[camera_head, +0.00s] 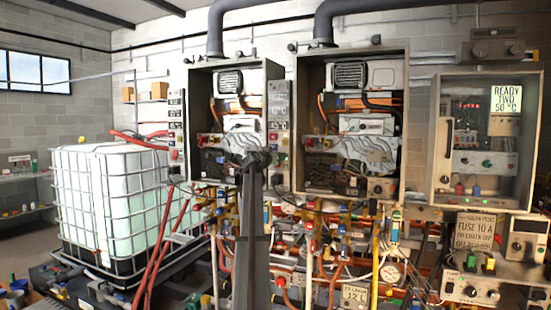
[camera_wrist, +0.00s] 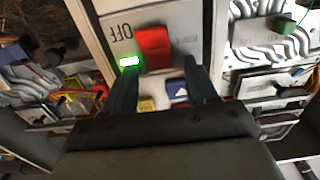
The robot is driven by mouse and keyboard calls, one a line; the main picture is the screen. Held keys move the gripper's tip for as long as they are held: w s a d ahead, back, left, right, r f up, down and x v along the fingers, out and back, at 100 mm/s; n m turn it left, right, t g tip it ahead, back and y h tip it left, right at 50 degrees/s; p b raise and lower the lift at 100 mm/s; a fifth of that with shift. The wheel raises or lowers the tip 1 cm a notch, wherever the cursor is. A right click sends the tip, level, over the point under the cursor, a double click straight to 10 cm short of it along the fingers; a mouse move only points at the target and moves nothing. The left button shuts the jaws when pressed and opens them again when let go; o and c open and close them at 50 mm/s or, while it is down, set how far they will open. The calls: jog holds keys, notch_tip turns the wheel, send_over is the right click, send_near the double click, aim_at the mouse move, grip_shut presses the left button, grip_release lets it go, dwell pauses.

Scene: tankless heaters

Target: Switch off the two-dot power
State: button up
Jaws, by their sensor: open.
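In the wrist view a red switch (camera_wrist: 153,48) sits on a pale panel (camera_wrist: 185,12), with lettering reading OFF, turned over in the picture, beside it. A green lamp (camera_wrist: 131,62) glows next to the switch. My gripper (camera_wrist: 160,68) is open, its two dark fingers apart on either side of the switch's near end. I cannot tell whether they touch the panel. No two-dot mark is readable.
The left heater cabinet (camera_head: 190,92) and middle heater cabinet (camera_head: 404,110) stand open. A box at right has a display (camera_head: 507,98) reading READY TWO 50 °C. Pipes and valves (camera_head: 335,232) crowd below. A white caged tank (camera_head: 115,200) stands left.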

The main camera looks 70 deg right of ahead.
jog(key=c, duration=1.1)
jog(key=shift+o, duration=0.2)
jog(key=shift+f+h, duration=0.25)
jog(key=shift+h, duration=0.25)
jog(key=shift+s+a+f+h, duration=0.1)
jog(key=shift+a+f+h, duration=0.1)
jog(key=shift+h, duration=0.8)
jog(key=shift+a+f+h, duration=0.1)
jog(key=shift+f+h, duration=0.15)
jog(key=shift+h, duration=0.55)
jog(key=o, duration=1.1)
jog(key=shift+c, duration=0.2)
jog(key=shift+d+r+y, duration=0.15)
jog(key=shift+r+y, duration=0.15)
jog(key=shift+y, duration=0.45)
jog(key=shift+d+r+y, duration=0.1)
jog(key=shift+r+y, duration=0.15)
jog(key=shift+y, duration=0.5)
